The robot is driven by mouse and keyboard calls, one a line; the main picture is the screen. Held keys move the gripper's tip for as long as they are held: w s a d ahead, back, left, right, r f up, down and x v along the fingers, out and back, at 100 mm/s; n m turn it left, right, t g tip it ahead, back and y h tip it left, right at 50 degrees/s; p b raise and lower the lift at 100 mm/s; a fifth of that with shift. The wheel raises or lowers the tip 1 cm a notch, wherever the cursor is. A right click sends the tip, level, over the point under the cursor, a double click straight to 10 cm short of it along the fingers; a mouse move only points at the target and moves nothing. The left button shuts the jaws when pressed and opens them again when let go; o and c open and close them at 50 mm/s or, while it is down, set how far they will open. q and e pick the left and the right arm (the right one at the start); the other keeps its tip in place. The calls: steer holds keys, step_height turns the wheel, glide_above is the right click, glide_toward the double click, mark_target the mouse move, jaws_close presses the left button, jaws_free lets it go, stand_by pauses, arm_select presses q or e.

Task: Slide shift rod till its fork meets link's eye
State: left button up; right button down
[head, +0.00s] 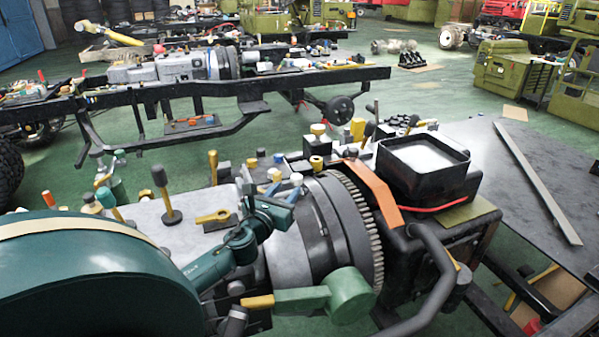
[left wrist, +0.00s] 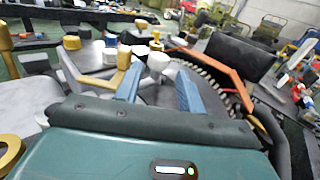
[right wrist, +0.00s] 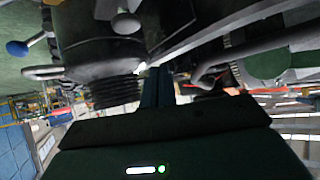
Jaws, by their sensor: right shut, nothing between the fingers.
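My left gripper (head: 283,194) is over the grey gearbox housing, beside the dark bell housing. In the left wrist view its two blue fingers (left wrist: 158,88) stand apart, with a pale knob visible beyond the gap. A yellow piece with a ring-shaped eye (head: 213,217) lies on the housing, left of this gripper; I cannot tell if it is the link. A yellow ring (left wrist: 10,155) shows at the lower left of the left wrist view. I cannot pick out the shift rod or its fork surely. My right gripper (right wrist: 155,88) is shut and empty, beside dark machinery.
The toothed flywheel ring (head: 358,225) and an orange strip (head: 372,184) are right of the left gripper. A black open box (head: 423,165) and a dark table (head: 540,170) lie to the right. A green cylinder with a yellow-ended bar (head: 347,294) is in front.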

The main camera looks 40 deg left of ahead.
mark_target(299, 174)
arm_select(q)
steer(key=x, duration=0.9)
steer(key=shift+w, duration=0.35)
steer(key=shift+c, duration=0.3)
steer(key=shift+f, duration=0.1)
jaws_close()
steer(key=shift+s+a, duration=0.1)
